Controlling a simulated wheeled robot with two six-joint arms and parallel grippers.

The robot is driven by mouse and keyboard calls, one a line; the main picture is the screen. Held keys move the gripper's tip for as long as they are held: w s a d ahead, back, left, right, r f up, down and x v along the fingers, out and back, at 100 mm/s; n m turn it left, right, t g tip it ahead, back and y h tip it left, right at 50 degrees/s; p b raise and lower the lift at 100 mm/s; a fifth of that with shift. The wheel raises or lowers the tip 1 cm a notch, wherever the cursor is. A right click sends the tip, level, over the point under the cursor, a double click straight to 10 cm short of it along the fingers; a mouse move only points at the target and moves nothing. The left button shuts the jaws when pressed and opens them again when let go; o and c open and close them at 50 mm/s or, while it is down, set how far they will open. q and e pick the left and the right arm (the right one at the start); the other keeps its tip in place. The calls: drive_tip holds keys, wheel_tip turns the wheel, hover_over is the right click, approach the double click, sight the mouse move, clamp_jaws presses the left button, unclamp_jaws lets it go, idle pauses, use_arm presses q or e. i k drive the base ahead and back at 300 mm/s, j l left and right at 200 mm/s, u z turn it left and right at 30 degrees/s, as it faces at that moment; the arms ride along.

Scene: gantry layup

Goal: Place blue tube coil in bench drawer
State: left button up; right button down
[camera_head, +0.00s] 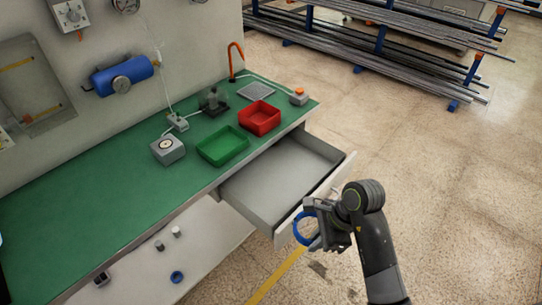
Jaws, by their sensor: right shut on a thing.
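The blue tube coil (300,231) is a ring held in my right gripper (318,235). The gripper is shut on it, just outside the front right of the bench drawer (262,190), near the drawer's front panel. The drawer is pulled out from under the green bench top (110,198) and looks empty. Part of the coil is hidden by the gripper fingers. My left gripper does not show.
On the bench stand a green tray (223,146), a red bin (259,118) and a grey gauge box (168,149). A small blue ring (177,277) and small parts lie on the lower surface. Steel bars (395,45) lie on a rack behind. The floor at the right is clear.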

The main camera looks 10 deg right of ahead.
sight(273, 174)
drive_tip(key=i, duration=1.1)
